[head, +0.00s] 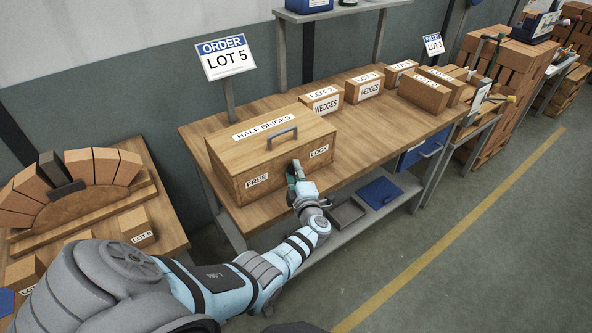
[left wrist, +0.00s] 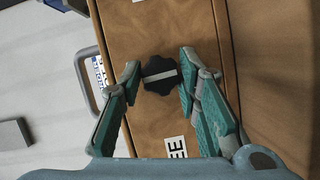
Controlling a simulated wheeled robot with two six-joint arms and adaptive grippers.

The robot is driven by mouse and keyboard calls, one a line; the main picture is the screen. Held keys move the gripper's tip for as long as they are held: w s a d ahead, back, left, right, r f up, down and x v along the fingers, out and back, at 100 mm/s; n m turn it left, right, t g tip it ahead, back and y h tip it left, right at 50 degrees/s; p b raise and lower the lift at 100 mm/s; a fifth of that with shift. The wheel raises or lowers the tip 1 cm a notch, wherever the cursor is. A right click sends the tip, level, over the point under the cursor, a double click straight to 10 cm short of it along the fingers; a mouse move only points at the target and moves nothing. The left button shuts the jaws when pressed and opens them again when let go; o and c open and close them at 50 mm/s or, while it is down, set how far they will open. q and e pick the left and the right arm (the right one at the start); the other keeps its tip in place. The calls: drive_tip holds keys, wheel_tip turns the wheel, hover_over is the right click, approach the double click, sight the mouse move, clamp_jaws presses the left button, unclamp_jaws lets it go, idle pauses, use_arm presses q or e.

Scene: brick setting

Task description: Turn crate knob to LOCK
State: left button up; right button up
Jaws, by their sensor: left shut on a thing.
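The wooden crate (head: 225,160) marked HALF BRICKS stands on the workbench, with a grey handle (head: 282,138) on its lid. Its front carries a FREE label (head: 257,181) at left and a LOCK label (head: 319,151) at right. My left gripper (head: 293,172) is at the crate front between the labels, near LOCK, and hides the knob in the head view. In the left wrist view the fingers are shut on the dark lobed knob (left wrist: 160,75), one on each side. Its pale bar lies nearly across that picture, roughly upright on the crate. My right gripper is out of view.
Boxes marked WEDGES (head: 325,102) and others line the back of the bench (head: 360,140). A lower shelf holds a blue item (head: 380,193) and a grey tray (head: 346,214). A brick arch (head: 75,180) stands at left.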

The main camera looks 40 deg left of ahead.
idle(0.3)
use_arm(q)
drive_tip(key=o, duration=1.1)
drive_tip(key=shift+o, duration=0.2)
drive_tip(key=f+v, duration=0.1)
drive_tip(key=v, duration=1.1)
drive_tip(key=shift+r, duration=0.4)
